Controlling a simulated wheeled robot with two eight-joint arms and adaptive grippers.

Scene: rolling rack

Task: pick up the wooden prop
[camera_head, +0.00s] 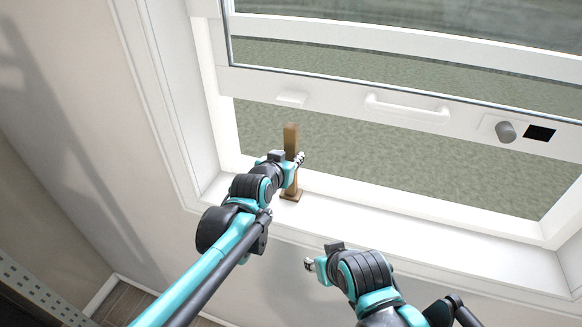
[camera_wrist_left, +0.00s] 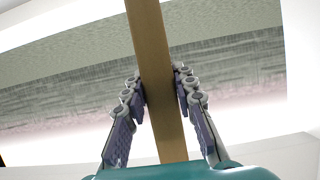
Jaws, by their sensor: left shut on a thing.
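The wooden prop (camera_head: 290,136) is a brown upright post with a small square foot, standing on the white window sill in the head view. My left gripper (camera_head: 297,162) is shut around the middle of the post. In the left wrist view the prop (camera_wrist_left: 151,60) runs between the two fingers of the left gripper (camera_wrist_left: 160,92), which press on its sides. The gripper covers part of the post in the head view. My right gripper (camera_head: 310,265) is in front of the wall below the sill, apart from the prop; its fingers are too small to read.
The raised window sash (camera_head: 330,88) hangs above the sill, with a white handle (camera_head: 407,108), a grey knob (camera_head: 505,132) and a black square (camera_head: 540,132). The opening below it shows green ground. The sill (camera_head: 400,218) is bare to the right of the prop.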

